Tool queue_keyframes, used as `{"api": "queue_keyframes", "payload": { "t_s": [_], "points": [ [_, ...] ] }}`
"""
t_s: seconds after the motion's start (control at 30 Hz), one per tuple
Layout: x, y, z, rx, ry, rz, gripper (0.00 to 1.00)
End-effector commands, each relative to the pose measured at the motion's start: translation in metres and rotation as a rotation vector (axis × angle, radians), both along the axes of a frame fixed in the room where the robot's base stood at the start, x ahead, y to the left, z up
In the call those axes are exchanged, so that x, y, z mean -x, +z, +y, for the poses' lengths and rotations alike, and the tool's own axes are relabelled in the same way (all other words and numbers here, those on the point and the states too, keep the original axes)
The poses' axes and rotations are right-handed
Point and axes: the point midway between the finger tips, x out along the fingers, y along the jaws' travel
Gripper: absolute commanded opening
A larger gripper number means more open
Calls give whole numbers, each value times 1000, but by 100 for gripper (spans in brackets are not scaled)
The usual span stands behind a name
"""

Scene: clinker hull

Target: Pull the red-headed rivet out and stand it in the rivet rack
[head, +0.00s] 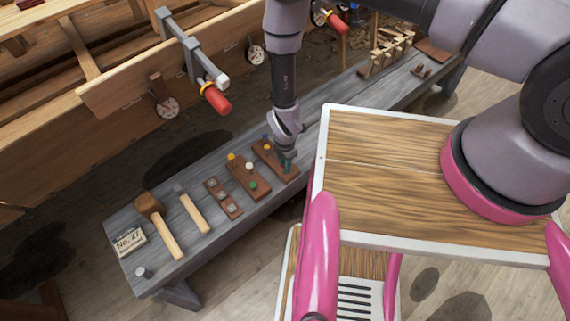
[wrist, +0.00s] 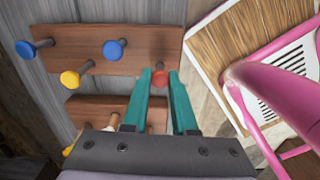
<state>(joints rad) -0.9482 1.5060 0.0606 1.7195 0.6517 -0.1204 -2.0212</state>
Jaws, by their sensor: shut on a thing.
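The red-headed rivet (wrist: 160,82) shows between the teal fingertips of my gripper (wrist: 161,72) in the wrist view. My gripper is shut on it, at the right end of a brown wooden block (wrist: 142,45). Whether its shank is still in the block is hidden. Two blue-headed rivets and a yellow-headed rivet (wrist: 70,78) stand in the same block. In the head view my gripper (head: 287,166) is low over this block, and the red head is hidden. A second block (head: 240,176) beside it holds yellow, white and green rivets; I cannot tell which block is the rack.
The blocks are on a long grey bench (head: 190,229). A small block with metal discs (head: 222,198), a mallet (head: 158,225), a hammer (head: 192,212) and a No. 27 card (head: 130,240) lie to the left. The planked hull (head: 190,65) with red-handled clamps (head: 216,99) is behind.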

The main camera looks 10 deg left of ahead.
Motion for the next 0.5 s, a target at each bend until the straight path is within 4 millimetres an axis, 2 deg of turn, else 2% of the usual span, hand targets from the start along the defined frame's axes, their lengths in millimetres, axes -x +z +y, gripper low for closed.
{"api": "queue_keyframes", "payload": {
  "t_s": [0.5],
  "points": [
    [0, -13, 0, 1, 1, 1, 0]
  ]
}}
